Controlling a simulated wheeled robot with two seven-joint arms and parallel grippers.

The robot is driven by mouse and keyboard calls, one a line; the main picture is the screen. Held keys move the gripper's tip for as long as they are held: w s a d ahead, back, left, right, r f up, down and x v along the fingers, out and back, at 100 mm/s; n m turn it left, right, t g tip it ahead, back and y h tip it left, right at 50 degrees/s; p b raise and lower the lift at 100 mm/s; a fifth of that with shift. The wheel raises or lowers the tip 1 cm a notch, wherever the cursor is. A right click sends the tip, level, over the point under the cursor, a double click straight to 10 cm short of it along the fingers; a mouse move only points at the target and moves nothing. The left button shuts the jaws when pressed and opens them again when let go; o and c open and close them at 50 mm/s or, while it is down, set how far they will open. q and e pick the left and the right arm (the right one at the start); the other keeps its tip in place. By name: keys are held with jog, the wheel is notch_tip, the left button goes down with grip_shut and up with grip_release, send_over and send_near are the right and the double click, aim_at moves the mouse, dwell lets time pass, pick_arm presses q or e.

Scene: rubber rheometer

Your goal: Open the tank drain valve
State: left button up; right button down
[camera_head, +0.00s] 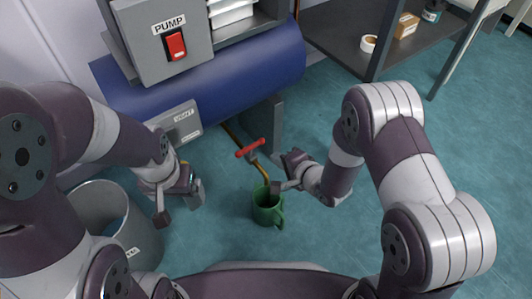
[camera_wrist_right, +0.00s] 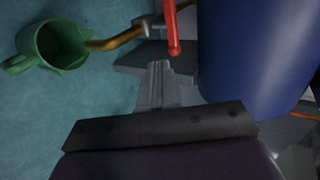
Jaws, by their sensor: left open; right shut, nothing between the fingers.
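The drain valve has a red bar handle (camera_head: 250,148) on a brass pipe (camera_head: 262,172) below the blue tank (camera_head: 240,78). The handle also shows in the right wrist view (camera_wrist_right: 172,30), with the pipe (camera_wrist_right: 115,41) pointing toward a green jug (camera_wrist_right: 62,45). My right gripper (camera_head: 278,187) is shut and empty, just below and right of the handle in the head view. Its closed fingertips (camera_wrist_right: 160,68) appear close to the handle's end, but I cannot tell whether they touch. My left gripper (camera_head: 179,206) is open and empty, left of the jug.
The green jug (camera_head: 267,210) stands on the floor under the pipe outlet. A grey bin (camera_head: 143,240) stands at the left. A PUMP switch box (camera_head: 163,55) and a VENT box (camera_head: 178,124) are by the tank. A dark shelf (camera_head: 340,35) stands at the back right.

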aim_at(259, 144)
jog(key=w+a+b, duration=0.1)
jog(key=w+a+f+b, duration=0.1)
jog(key=w, duration=0.1)
jog(key=w+a+b, duration=0.1)
jog(key=w, duration=0.1)
jog(key=shift+a+f+b, duration=0.15)
jog(key=shift+a+b, duration=0.15)
jog(key=shift+a, duration=0.05)
